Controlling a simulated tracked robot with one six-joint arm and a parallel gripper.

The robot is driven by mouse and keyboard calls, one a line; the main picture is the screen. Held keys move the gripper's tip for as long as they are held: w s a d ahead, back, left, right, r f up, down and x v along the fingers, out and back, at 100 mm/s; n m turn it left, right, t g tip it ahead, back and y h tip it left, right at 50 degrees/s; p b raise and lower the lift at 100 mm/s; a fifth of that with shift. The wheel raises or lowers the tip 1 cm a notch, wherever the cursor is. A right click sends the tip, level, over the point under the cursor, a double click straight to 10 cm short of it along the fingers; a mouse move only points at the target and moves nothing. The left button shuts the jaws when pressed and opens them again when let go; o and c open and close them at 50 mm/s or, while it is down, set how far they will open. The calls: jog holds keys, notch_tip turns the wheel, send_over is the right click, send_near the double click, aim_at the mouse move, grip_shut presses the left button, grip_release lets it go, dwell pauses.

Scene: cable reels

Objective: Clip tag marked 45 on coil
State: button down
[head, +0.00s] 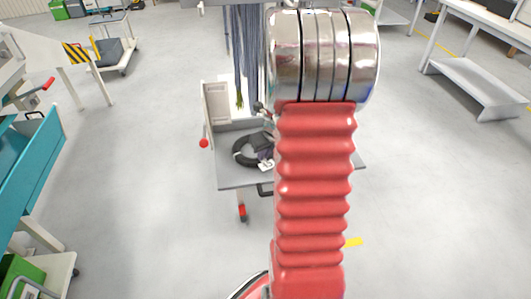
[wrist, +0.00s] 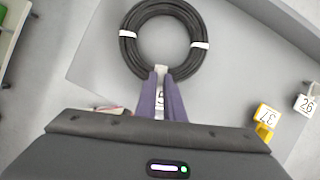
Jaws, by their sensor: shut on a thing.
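The black cable coil (wrist: 122,50) lies flat on the grey cart top, with white bands round it; it also shows in the head view (head: 239,154). My gripper (wrist: 161,73) is shut on a white tag (wrist: 161,97) between its purple fingers. A "5" shows on the tag; the rest of its marking is hidden by a finger. The fingertips and the tag's far end are at the coil's near edge. I cannot tell whether the tag is around the cable or only over it. In the head view my gripper (head: 265,157) is partly behind my red arm.
A tag marked 37 (wrist: 267,117) with a yellow part and a white tag marked 26 (wrist: 305,104) are at the right of the wrist view. The grey cart (head: 235,178) has a pale upright panel (head: 217,102). Grey cables (head: 249,50) hang behind it. Floor around the cart is clear.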

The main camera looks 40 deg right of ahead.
jog(key=c, duration=1.8)
grip_release()
jog(key=shift+o, duration=0.7)
jog(key=shift+o, duration=1)
jog(key=shift+w, duration=0.1)
notch_tip(320, 180, up, 7)
